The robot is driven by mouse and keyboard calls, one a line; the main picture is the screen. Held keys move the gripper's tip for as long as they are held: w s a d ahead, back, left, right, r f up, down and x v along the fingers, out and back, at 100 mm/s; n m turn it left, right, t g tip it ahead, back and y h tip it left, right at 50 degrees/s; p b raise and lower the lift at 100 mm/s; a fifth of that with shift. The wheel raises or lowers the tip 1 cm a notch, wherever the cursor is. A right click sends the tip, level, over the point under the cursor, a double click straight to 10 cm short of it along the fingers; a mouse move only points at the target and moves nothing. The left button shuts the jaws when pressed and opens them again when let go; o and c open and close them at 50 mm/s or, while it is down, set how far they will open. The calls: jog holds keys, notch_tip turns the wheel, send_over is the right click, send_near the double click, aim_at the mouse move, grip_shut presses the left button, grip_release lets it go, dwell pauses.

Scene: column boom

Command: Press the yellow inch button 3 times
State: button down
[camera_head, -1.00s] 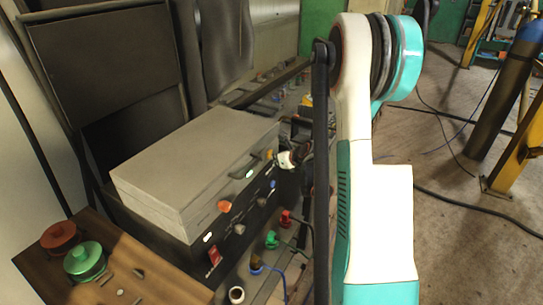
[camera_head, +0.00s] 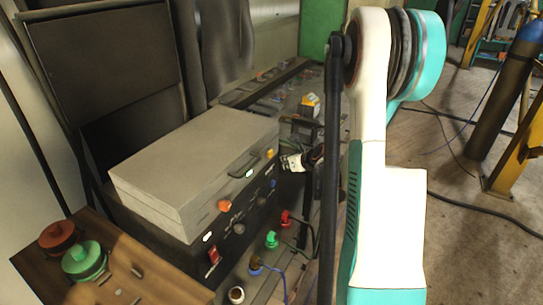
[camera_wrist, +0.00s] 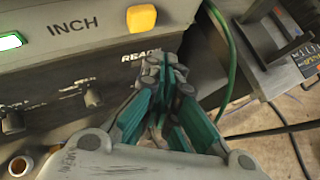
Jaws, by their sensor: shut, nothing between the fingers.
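The yellow inch button (camera_wrist: 141,18) sits on the grey panel in the wrist view, to the right of the "INCH" lettering. In the head view the yellow button (camera_head: 269,153) is at the right end of the grey box's front (camera_head: 187,218). My gripper (camera_wrist: 160,68) is shut and empty in the wrist view, its tips below the button in the picture and apart from it, near the "READY" lettering. In the head view my gripper (camera_head: 291,162) is just right of and below the button, partly hidden by my arm.
A lit green-white indicator (camera_wrist: 10,41) is left of the lettering. The panel also carries an orange knob (camera_head: 224,205), a red switch (camera_head: 213,255) and dark knobs (camera_wrist: 92,97). Cables and plugs (camera_head: 272,240) lie in front. A dark handle (camera_head: 244,165) projects from the box.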

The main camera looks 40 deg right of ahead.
jog(key=shift+s+d, duration=0.25)
jog(key=shift+s, duration=0.35)
jog(key=shift+s+d, duration=0.25)
jog(key=shift+s, duration=0.35)
dwell(1.1)
